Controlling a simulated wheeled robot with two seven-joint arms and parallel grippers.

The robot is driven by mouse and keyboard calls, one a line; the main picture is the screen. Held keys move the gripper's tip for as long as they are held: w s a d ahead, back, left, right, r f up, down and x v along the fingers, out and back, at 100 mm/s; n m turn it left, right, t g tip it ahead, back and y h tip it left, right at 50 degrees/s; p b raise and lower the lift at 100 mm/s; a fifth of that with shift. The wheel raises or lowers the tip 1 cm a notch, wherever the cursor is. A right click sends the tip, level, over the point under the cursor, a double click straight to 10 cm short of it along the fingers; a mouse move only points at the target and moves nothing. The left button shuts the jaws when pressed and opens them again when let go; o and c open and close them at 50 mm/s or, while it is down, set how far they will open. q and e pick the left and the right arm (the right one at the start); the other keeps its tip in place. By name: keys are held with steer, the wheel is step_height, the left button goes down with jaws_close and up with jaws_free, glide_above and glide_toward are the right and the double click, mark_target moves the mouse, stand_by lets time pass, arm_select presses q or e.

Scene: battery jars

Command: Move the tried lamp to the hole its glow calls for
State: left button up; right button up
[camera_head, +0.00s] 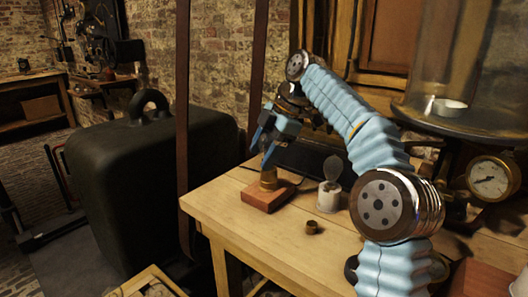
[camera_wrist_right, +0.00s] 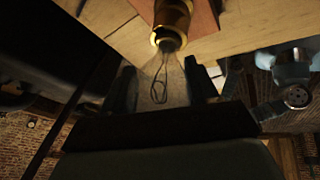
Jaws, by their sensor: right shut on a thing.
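The lamp (camera_wrist_right: 158,88) shows in the right wrist view as a clear glass bulb with a dark looped filament; I see no clear glow. Its brass end meets a brass holder (camera_wrist_right: 172,16) on a reddish wooden block. In the head view the brass holder (camera_head: 268,180) stands upright on the wooden block (camera_head: 268,196), on the table. My right gripper (camera_head: 270,156) points down over the block, its fingers shut on the lamp's glass. Whether the lamp is still seated in the holder I cannot tell. No hole is clearly identifiable. My left gripper is not in view.
A small brass ring (camera_head: 312,227) and a pale jar with a raised round lid (camera_head: 329,197) stand on the wooden table (camera_head: 255,235). A glass bell (camera_head: 440,60) and a gauge (camera_head: 493,179) are at right. A large black case (camera_head: 140,190) stands left. The table's front left is bare.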

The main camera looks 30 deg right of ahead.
steer(key=shift+r, duration=1.1)
